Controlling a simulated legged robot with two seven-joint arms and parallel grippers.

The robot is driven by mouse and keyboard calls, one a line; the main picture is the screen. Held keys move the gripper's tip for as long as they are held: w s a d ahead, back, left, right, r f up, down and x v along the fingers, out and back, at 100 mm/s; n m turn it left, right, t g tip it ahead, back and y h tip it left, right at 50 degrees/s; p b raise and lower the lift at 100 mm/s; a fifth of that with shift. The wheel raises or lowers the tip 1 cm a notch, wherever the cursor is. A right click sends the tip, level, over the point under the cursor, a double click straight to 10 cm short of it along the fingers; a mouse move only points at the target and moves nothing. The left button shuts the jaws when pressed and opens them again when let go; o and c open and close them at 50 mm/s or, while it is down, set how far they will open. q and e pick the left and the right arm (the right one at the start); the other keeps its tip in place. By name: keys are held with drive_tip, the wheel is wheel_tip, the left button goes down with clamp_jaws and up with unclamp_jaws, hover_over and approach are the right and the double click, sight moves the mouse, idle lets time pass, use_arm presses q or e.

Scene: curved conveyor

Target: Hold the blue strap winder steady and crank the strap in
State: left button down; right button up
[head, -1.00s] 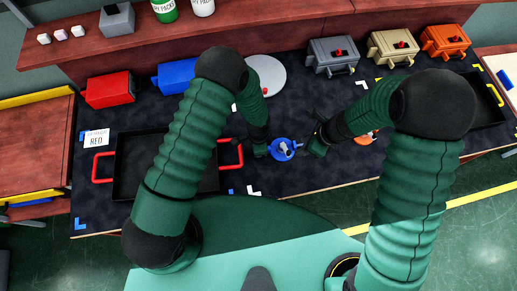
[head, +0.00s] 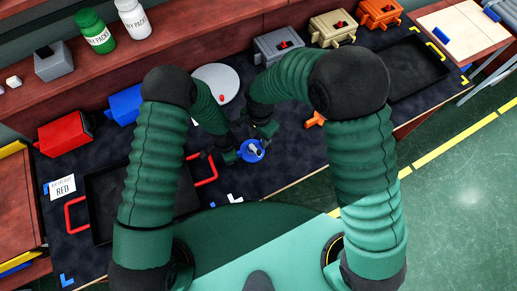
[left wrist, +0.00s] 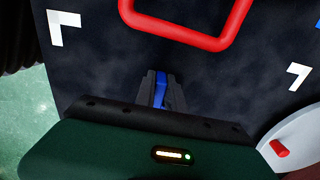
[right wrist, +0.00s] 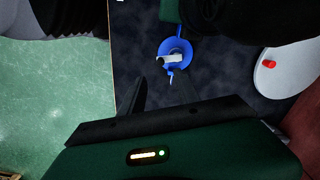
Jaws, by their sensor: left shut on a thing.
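The blue strap winder (head: 254,153) is on the dark mat near the middle of the head view. It is round, with a pale crank (right wrist: 170,59) on top, which shows in the right wrist view. My left gripper (head: 231,155) is at its left side, shut on a blue part of it (left wrist: 160,92). My right gripper (head: 262,131) is just behind the winder, partly hidden by its own arm. In the right wrist view its fingers (right wrist: 158,95) look spread and empty, with the winder beyond them. The strap cannot be made out.
A black tray (head: 93,210) with red handles is at left. Red (head: 65,132) and blue (head: 126,104) boxes stand behind it. A pale disc (head: 222,82) with a red knob lies behind the winder. Grey, tan and orange cases line the back right. An orange item (head: 316,119) lies right.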

sight(259, 151)
wheel_tip(259, 151, down, 12)
drive_tip(key=shift+w+r, duration=0.1)
drive_tip(key=shift+w, duration=0.05)
drive_tip(key=shift+c, duration=0.5)
clamp_jaws()
